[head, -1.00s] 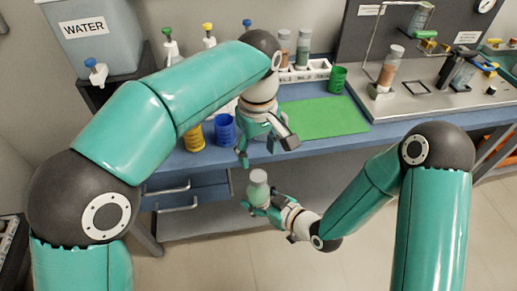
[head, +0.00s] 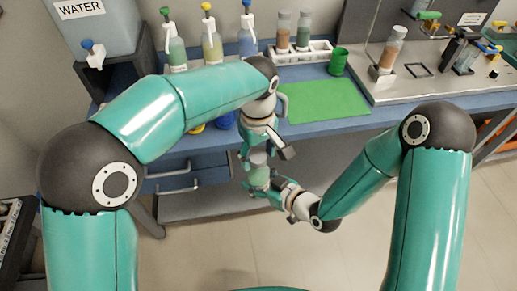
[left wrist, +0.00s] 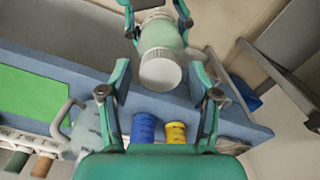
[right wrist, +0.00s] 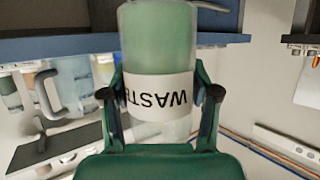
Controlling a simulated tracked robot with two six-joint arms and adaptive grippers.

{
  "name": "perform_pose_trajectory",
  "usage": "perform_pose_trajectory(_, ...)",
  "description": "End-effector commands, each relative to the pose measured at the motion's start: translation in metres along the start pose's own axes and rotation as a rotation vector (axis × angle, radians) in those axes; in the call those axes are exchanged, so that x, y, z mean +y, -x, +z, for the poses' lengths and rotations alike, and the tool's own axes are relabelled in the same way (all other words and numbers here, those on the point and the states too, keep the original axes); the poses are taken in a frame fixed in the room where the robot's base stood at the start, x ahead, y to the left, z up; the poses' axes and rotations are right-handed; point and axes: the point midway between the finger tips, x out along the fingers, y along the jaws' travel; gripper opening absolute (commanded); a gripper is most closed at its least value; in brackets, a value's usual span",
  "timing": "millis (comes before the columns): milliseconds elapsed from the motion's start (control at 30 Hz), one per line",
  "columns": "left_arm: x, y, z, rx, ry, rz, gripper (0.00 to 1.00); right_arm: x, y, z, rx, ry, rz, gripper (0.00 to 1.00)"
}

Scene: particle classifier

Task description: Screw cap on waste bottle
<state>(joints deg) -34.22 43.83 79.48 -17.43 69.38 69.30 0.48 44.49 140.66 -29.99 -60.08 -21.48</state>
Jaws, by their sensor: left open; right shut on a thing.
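The waste bottle (right wrist: 158,50) has pale green contents and a white label reading WASTE, upside down in the right wrist view. My right gripper (right wrist: 160,95) is shut around its label area. The bottle also shows in the head view (head: 259,176), held in the air in front of the table. A round white cap (left wrist: 160,72) sits at the bottle's end facing the left wrist camera; how tightly it sits cannot be told. My left gripper (left wrist: 159,88) is open, its fingers on either side of the cap and apart from it. In the head view the left gripper (head: 264,150) is just above the bottle.
The blue table (head: 350,124) carries a green mat (head: 318,103), a green cup (head: 339,61) and a vial rack (head: 297,56). Its front edge and drawers (head: 190,175) are close behind my grippers. Blue (left wrist: 144,128) and yellow (left wrist: 176,131) cups stand on it. Floor space is clear in front.

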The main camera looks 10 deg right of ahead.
Motion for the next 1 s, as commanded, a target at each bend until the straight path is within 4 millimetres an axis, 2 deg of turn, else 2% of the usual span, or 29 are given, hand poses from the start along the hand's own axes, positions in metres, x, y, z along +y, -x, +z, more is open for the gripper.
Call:
perform_pose_trajectory(133, 0.0000, 0.0001, 0.0000, 0.000, 0.000, 0.000, 0.62, 0.0002, 0.0000, -0.0007, 0.002, 0.001, 0.000, 0.00)
perform_pose_trajectory(500, 0.0002, 0.0004, 0.0001, 0.000, 0.000, 0.000, 0.00, 0.0001, 0.0000, -0.0007, 0.002, 0.001, 0.000, 0.00)
perform_pose_trajectory(833, 0.0003, 0.0004, 0.0002, 0.000, -0.010, 0.001, 0.00, 0.0000, 0.0000, -0.0008, 0.002, 0.001, 0.000, 0.00)
perform_pose_trajectory(1000, 0.0003, 0.0002, 0.0002, 0.000, -0.182, 0.001, 0.00, -0.0001, 0.0000, -0.0008, 0.002, 0.002, 0.000, 0.00)
